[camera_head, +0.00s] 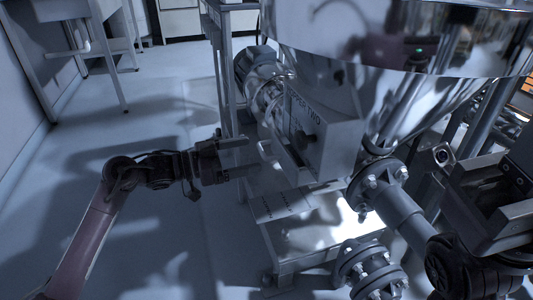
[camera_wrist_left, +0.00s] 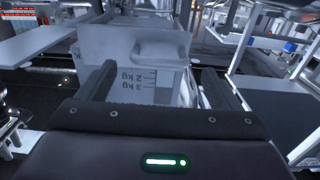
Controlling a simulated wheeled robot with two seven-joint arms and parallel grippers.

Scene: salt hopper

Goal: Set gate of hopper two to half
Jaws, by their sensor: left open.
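Hopper two is the shiny steel hopper (camera_head: 400,45) in the head view, with a grey box (camera_head: 325,135) under its cone that carries a partly readable label. A pale gate plate (camera_wrist_left: 170,85) with a kg scale shows in the left wrist view, with a raised handle-like part (camera_wrist_left: 165,48) at its far end. My left gripper (camera_head: 248,158) is open just left of the box, its fingers pointing at it. In the left wrist view its two fingers (camera_wrist_left: 157,72) stand either side of the scale marks, with nothing clearly gripped. My right gripper (camera_head: 495,215) is partly visible at the right edge.
A flanged pipe (camera_head: 400,210) and a lower bolted flange (camera_head: 368,270) stand right of the box. A pale metal stand (camera_head: 300,240) is below it. The floor (camera_head: 150,225) on the left is clear. A bench (camera_head: 85,45) stands at the back left.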

